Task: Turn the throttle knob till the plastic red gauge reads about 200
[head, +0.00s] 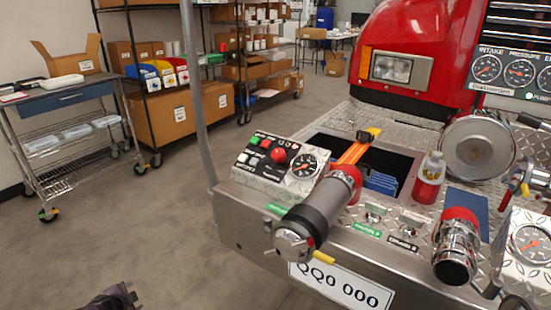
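A small control panel (268,168) sits on the left end of the truck's bumper. It carries a round red knob (278,156), small red and green buttons, and a round gauge (304,166) with a dark and white face. The numbers and needle reading are too small to tell. Another gauge (530,244) with a reddish needle is on a panel at the right edge. The tip of my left gripper (118,297) shows dark at the bottom left, far from the control panel; its fingers are mostly cut off. My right gripper cannot be made out.
A large grey nozzle (318,208) crosses the bumper just right of the control panel. A red-collared outlet (457,245) and a red bottle (429,178) stand further right. A steel cart (65,125) and shelves of boxes are at the left. The floor before the bumper's left end is clear.

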